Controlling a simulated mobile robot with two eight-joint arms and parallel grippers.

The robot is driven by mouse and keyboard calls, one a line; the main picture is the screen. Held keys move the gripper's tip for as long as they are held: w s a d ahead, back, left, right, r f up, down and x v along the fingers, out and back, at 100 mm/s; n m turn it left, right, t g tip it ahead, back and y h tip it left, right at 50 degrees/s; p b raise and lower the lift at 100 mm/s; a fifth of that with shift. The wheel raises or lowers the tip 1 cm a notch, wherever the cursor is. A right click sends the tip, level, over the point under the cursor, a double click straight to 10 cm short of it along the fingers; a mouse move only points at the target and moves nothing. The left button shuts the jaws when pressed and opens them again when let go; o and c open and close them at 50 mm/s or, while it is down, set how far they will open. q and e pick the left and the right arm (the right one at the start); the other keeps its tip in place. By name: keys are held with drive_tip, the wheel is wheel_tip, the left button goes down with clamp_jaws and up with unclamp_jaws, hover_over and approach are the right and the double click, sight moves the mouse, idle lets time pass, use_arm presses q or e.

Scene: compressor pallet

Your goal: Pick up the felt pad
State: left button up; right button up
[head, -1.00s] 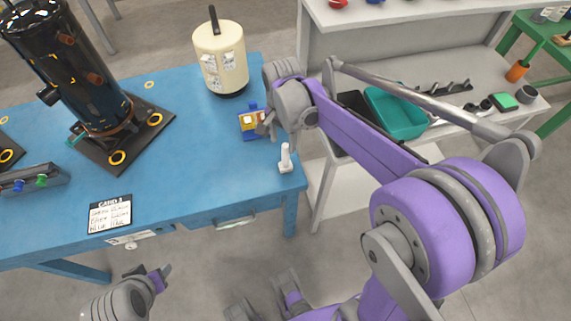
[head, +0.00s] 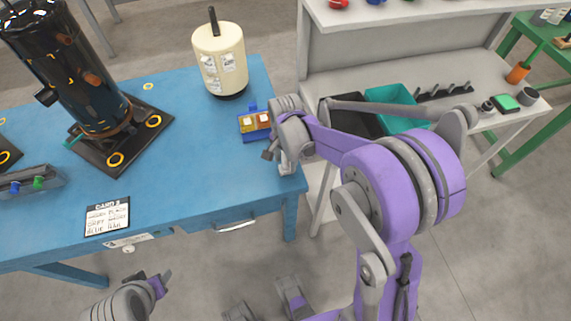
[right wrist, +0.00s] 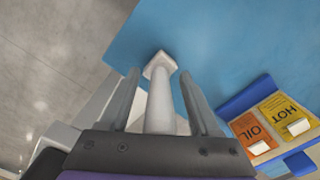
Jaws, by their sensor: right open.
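No thing here shows clearly as a felt pad. A white upright peg on a square base (head: 287,169) stands at the blue table's right front corner, partly hidden by my right gripper (head: 279,157). In the right wrist view, the right gripper (right wrist: 160,77) is open, with the white peg (right wrist: 160,105) between its fingers in the picture; contact cannot be told. A blue tray (head: 254,135) beside it holds OIL and HOT cards with small white blocks (right wrist: 259,147). A green pad-like block (head: 504,102) lies on the grey bench. My left gripper (head: 155,283) hangs off the table's front.
A cream canister (head: 219,60) and a black cylinder on a plate (head: 75,75) stand on the blue table (head: 185,150). A card (head: 107,216) lies at its front edge. Teal (head: 397,97) and black bins are on the grey bench. The table's middle is clear.

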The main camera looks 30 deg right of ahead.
clamp_jaws()
drive_tip(key=shift+r, duration=0.1)
idle(0.3)
wheel_tip(320, 180, up, 10)
drive_tip(key=shift+p, duration=0.6)
